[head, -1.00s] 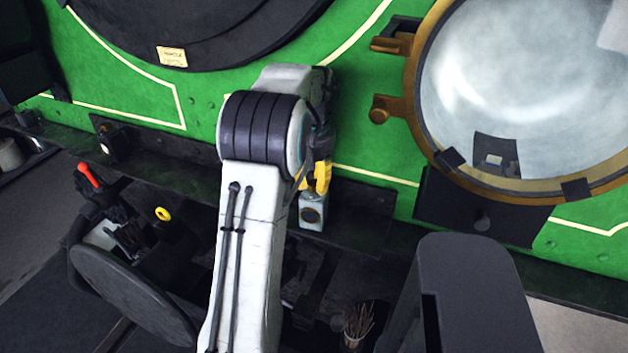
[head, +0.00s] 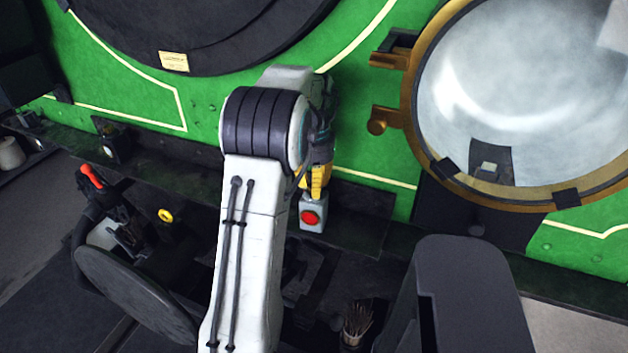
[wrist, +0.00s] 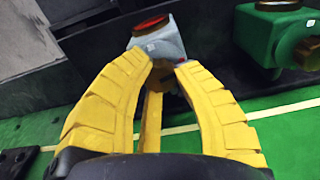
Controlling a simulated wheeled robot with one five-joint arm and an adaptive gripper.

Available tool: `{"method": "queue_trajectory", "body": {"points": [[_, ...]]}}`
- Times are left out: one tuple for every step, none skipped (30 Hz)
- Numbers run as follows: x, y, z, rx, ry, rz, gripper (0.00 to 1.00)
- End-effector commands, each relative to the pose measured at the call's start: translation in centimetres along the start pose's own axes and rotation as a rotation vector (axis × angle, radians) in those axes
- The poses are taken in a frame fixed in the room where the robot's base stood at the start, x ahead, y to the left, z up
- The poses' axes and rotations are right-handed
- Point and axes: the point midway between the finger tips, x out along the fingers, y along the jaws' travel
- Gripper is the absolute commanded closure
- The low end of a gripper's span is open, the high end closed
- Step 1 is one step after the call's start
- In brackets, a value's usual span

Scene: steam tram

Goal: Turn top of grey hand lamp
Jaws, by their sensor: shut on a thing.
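The grey hand lamp (head: 304,225) stands on the dark ledge below the green boiler front, with a red lens facing my head camera. My gripper (head: 315,186) is above it, its yellow fingers pointing down at the lamp's top. In the wrist view the lamp's grey body (wrist: 168,40) shows at the fingertips, with the red round lens at its upper edge. There my gripper (wrist: 163,64) is shut on the lamp's top, one finger on each side. The top itself is mostly hidden by the fingers.
A green lamp (wrist: 262,40) stands to the right in the wrist view. A dark lamp (head: 112,143) sits on the ledge at left in the head view. A large brass-rimmed round glass (head: 520,90) is at right. A red-handled lever (head: 91,177) is at left.

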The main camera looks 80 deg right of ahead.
Motion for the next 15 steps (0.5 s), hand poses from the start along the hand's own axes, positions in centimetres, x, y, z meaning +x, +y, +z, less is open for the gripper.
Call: {"method": "queue_trajectory", "body": {"points": [[0.1, 0.02, 0.02, 0.028, -0.003, 0.001, 1.0], [0.1, 0.02, 0.01, 0.044, -0.002, 0.0, 1.0], [0.11, 0.03, 0.01, 0.063, -0.002, 0.0, 1.0], [0.12, 0.03, 0.0, 0.078, -0.002, 0.0, 1.0], [0.12, 0.03, 0.0, 0.089, -0.002, 0.0, 1.0], [0.13, 0.03, 0.0, 0.105, -0.002, 0.001, 1.0], [0.14, 0.03, 0.0, 0.115, -0.002, 0.001, 1.0], [0.14, 0.03, 0.01, 0.124, -0.002, 0.001, 1.0], [0.15, 0.04, 0.01, 0.135, -0.002, 0.001, 1.0], [0.16, 0.04, 0.01, 0.141, -0.002, 0.001, 1.0], [0.17, 0.04, 0.01, 0.147, -0.002, 0.001, 1.0], [0.17, 0.04, 0.01, 0.153, -0.002, 0.001, 1.0], [0.18, 0.04, 0.02, 0.157, -0.002, 0.001, 1.0], [0.18, 0.05, 0.02, 0.161, -0.003, 0.001, 1.0], [0.19, 0.05, 0.02, 0.164, -0.003, 0.001, 1.0]]}}
